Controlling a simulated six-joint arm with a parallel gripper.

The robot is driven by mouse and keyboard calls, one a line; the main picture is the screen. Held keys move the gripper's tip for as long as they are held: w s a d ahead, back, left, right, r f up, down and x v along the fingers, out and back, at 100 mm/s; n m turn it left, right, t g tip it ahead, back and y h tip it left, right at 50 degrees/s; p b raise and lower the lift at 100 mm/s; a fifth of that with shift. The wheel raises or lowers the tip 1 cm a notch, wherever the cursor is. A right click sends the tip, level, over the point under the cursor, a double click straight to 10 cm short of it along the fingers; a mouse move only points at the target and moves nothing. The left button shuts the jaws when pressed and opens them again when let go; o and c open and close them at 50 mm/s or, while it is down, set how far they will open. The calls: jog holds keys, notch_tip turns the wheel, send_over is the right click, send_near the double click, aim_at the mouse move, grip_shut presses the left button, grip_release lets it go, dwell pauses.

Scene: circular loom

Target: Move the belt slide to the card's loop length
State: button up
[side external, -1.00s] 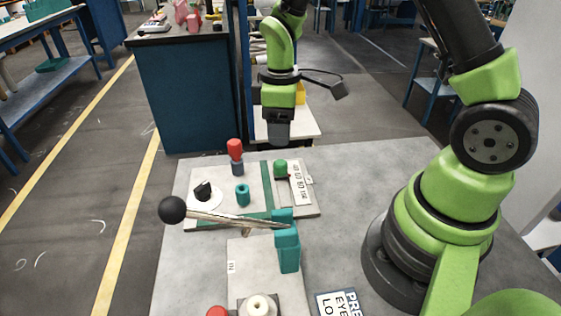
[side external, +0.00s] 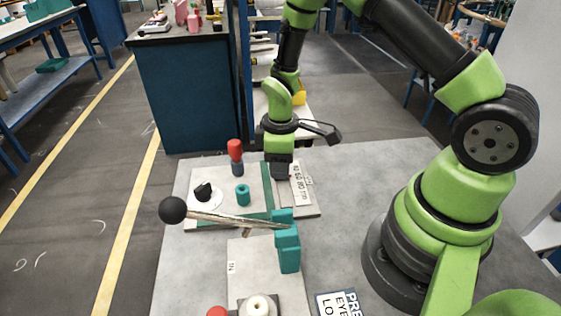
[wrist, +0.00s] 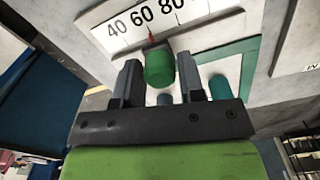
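The belt slide shows in the wrist view as a green knob (wrist: 158,70) with a red pointer (wrist: 151,38) at about 60 on the white scale (wrist: 143,20). My gripper (wrist: 160,75) is open, its fingers on either side of the knob, with gaps visible. In the side view my gripper (side external: 281,175) reaches down over the slide and hides it. The scale plate (side external: 300,185) is just right of it. The card (side external: 340,303) lies at the bottom edge, only partly in view, so its loop length cannot be read.
A red-topped peg (side external: 235,155), a black knob (side external: 203,191) and a teal cylinder (side external: 242,194) stand left on the same panel. A lever with a black ball (side external: 172,210) crosses in front, joined to a teal block (side external: 287,245). The grey table is clear to the right.

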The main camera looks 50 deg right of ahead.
grip_shut()
jog(key=shift+w+d, duration=1.2)
jog(key=o, duration=0.5)
grip_release()
notch_tip(320, 180, up, 10)
